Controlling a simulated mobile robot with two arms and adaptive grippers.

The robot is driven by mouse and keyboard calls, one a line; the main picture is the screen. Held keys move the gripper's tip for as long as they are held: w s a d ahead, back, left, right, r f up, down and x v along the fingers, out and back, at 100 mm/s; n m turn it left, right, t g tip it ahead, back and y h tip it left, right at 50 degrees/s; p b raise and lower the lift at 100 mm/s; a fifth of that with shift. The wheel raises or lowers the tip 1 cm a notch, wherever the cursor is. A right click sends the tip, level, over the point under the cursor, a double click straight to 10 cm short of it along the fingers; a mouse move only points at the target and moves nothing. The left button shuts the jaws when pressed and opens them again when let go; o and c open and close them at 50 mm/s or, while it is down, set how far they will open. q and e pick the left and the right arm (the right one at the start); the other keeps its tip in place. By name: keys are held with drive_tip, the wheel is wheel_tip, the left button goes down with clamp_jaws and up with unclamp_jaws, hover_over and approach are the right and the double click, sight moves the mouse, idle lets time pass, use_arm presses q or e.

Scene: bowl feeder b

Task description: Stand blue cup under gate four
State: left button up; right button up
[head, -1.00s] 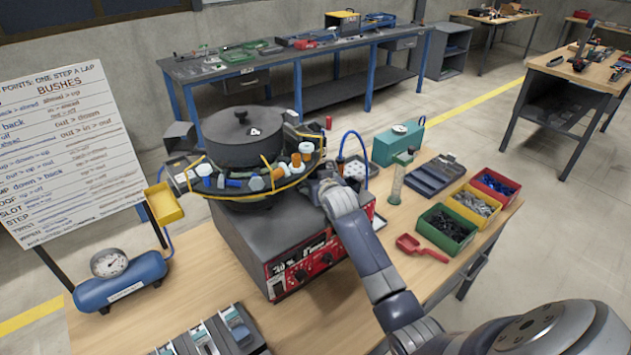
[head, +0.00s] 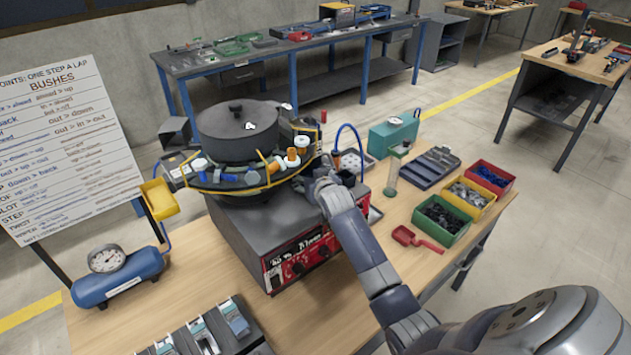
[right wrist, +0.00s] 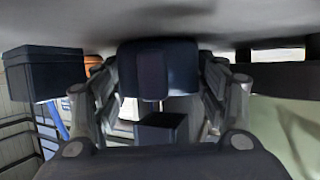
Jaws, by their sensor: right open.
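The bowl feeder (head: 240,135) stands on a grey box with a red control panel. Blue, white and orange parts sit along its rim track, crossed by yellow gates (head: 266,160). I cannot tell which gate is number four. My right gripper (head: 318,181) is open at the bowl's right side, its fingertips partly hidden. In the right wrist view its fingers (right wrist: 160,105) spread around dark shapes that I cannot identify. My left gripper is out of view.
A yellow chute tray (head: 160,203) hangs at the bowl's left. A blue air tank (head: 118,278) stands at front left. Red, yellow and green bins (head: 441,222) and a red scoop (head: 416,240) lie right of my arm.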

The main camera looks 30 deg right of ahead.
drive_tip(key=b+v, duration=0.1)
drive_tip(key=v, duration=1.1)
drive_tip(key=shift+b, duration=0.4)
drive_tip(key=shift+w, duration=0.1)
idle(1.3)
